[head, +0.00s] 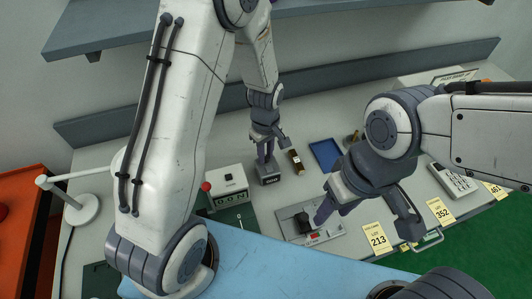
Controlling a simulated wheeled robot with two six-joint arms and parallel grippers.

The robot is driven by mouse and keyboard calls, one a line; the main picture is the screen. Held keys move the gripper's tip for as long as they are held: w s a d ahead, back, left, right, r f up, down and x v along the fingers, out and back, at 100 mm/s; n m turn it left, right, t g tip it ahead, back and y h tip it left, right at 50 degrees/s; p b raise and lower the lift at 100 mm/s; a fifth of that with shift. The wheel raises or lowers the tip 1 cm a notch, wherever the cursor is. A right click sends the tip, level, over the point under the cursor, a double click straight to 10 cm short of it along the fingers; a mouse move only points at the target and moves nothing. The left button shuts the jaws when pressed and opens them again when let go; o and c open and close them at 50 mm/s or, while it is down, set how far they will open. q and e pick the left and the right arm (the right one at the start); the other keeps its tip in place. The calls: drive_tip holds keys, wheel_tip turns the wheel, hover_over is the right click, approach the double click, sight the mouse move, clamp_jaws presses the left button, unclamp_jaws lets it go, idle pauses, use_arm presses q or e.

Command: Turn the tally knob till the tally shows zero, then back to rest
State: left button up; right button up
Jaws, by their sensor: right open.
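The tally looks to be a white box (228,190) left of centre on the bench. Its dark window shows a few digits, too small to read surely. A red ball knob (206,187) sits at the box's left side. My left gripper (268,150) points down to the right of the box, apart from the knob, just above a small dark grey block (269,174). Its jaw opening is unclear. My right gripper (365,220) is open, with its fingers wide apart. One finger is near a grey plate (335,233) with a black part (302,222) and a red piece.
A white stand (84,208) is at left. A grey shelf (120,32) hangs above.

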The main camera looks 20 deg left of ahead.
sight(266, 157)
use_arm(q)
drive_tip(key=o, duration=0.3)
drive_tip(key=shift+o, duration=0.2)
drive_tip(key=shift+r, duration=0.1)
wheel_tip(266, 157, up, 10)
drive_tip(key=b, duration=0.1)
drive_tip(key=shift+r, duration=0.2)
idle(0.3)
